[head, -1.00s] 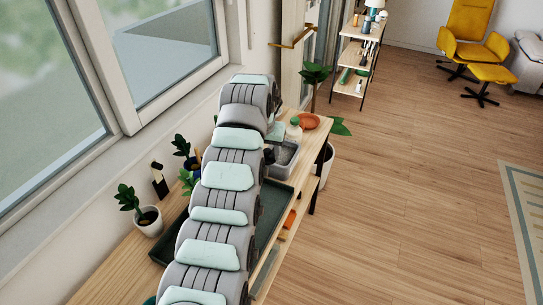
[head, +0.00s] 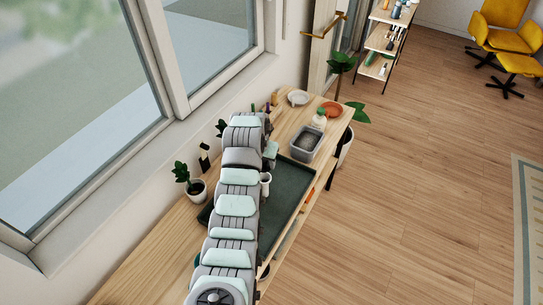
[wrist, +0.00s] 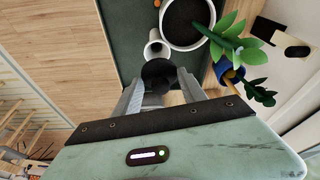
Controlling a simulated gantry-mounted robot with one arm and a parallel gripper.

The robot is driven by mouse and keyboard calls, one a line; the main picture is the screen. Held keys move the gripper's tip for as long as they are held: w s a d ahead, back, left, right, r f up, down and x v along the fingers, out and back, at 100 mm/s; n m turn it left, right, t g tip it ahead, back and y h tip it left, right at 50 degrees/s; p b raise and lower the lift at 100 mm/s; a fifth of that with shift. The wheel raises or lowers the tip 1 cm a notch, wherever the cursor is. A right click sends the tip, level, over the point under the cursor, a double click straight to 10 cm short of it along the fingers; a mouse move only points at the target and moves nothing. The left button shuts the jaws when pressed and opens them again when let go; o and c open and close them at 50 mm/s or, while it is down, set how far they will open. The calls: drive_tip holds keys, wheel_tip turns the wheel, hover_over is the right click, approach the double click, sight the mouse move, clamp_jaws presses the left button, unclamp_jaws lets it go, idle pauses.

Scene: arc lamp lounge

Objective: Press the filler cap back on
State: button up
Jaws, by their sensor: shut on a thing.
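My gripper (wrist: 160,88) is shut on a dark round piece, which looks like the filler cap (wrist: 158,74), held between its two grey fingers in the wrist view. A white tube-like filler neck (wrist: 155,48) shows just beyond the cap, beside a large white planter with dark soil (wrist: 187,24). I cannot tell whether cap and neck touch. In the head view a small white upright cylinder (head: 266,179) stands at the dark green tray, right beside my arm. My arm hides the fingers, the cap and most of the planter there.
The dark green tray (head: 285,195) lies on the wooden bench. A grey bin (head: 305,143), a white bottle (head: 319,119) and a terracotta saucer (head: 332,109) stand towards the far end. A potted plant (head: 196,188) is near the window. Leafy plants (wrist: 238,42) crowd the wrist view's right.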

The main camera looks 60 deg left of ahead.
sight(263, 168)
drive_tip(key=shift+f+b, duration=0.8)
drive_tip(key=shift+f, duration=1.9)
drive_tip(key=shift+f+b, duration=0.45)
drive_tip(key=shift+f, duration=0.1)
idle(0.6)
drive_tip(key=o, duration=2)
drive_tip(key=shift+o, duration=0.2)
drive_tip(key=shift+r+p, duration=1.05)
drive_tip(key=shift+r, duration=2.5)
drive_tip(key=shift+c, duration=0.5)
clamp_jaws()
